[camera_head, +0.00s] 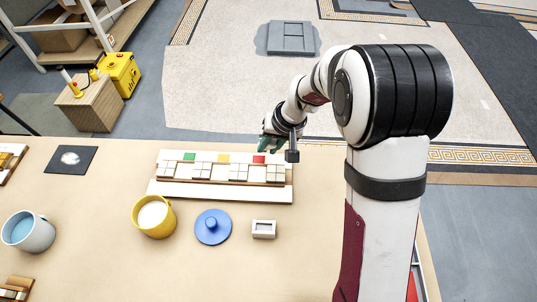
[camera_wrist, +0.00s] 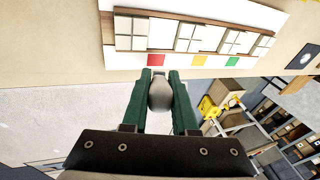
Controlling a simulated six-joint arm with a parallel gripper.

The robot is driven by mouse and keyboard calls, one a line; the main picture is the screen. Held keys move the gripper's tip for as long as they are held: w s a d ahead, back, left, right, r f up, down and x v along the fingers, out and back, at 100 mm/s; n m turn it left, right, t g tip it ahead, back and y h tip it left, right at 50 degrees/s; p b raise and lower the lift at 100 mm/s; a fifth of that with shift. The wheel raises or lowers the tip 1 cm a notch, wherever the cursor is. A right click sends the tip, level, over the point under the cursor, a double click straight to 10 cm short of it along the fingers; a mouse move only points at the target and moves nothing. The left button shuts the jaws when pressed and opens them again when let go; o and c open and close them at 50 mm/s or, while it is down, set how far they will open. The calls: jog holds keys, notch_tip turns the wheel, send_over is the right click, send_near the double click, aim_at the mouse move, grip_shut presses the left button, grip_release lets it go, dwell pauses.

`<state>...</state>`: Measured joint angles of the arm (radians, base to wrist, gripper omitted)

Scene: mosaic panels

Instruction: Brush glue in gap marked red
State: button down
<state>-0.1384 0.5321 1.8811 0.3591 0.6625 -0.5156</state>
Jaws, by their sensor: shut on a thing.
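The mosaic panel (camera_head: 170,190) lies on the table, with groups of pale tiles separated by gaps. Green, yellow and red (camera_head: 259,159) markers sit along its far edge. The red marker also shows in the wrist view (camera_wrist: 155,60), just beyond my fingertips. My gripper (camera_head: 270,143) is at the panel's far right edge, close to the red marker. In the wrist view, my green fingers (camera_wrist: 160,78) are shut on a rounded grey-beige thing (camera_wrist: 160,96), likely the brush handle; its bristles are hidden. A yellow pot (camera_head: 153,230) with white content, possibly glue, stands in front of the panel.
A blue round lid (camera_head: 212,229) and a small white box (camera_head: 263,229) lie in front of the panel. A white bucket (camera_head: 30,238) with blue content stands left. A dark square mat (camera_head: 60,164) lies at the far left. Bare tabletop separates them.

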jog(key=shift+r, duration=3.4)
